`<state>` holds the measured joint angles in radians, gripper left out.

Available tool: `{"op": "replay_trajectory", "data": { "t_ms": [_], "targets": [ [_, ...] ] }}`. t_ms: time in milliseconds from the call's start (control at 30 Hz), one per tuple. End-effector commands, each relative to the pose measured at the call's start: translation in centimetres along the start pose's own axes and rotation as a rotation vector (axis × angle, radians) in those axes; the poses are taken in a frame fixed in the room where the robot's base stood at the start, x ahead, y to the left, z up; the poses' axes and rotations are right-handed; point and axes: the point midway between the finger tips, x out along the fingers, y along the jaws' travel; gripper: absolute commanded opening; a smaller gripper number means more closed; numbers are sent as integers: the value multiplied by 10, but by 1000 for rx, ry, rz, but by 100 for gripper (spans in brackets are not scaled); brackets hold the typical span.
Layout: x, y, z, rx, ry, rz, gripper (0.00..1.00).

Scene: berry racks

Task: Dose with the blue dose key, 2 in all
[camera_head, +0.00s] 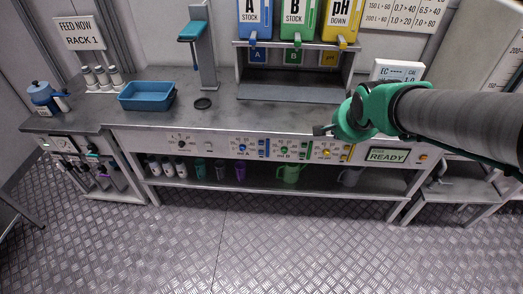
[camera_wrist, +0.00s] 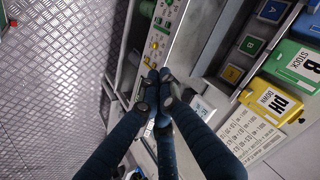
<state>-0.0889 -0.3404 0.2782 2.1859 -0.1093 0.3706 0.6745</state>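The control panel (camera_head: 205,144) runs along the front edge of the bench, with coloured keys and a lit READY display (camera_head: 388,155). A round blue key (camera_head: 242,148) sits left of a green key (camera_head: 284,150) and a yellow key (camera_head: 327,153). Their lettering is too small to read. My gripper (camera_head: 322,130) is above the panel's right part, right of and apart from the blue key. In the wrist view, the fingertips (camera_wrist: 159,75) are together with nothing visible between them, near the panel's yellow end.
Blue A (camera_head: 254,18), green B (camera_head: 298,18) and yellow pH Down (camera_head: 342,20) containers stand on a raised shelf. The floor in front is clear.

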Motion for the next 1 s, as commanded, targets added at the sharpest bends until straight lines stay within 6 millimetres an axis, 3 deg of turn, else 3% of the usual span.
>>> {"op": "replay_trajectory", "data": {
  "t_ms": [233, 533, 1000],
  "targets": [
    [64, -32, -13, 120, 15, -39, 0],
    [141, -68, -15, 271, 22, -100, 0],
    [262, -114, 17, 511, -11, -209, 0]
  ]
}}
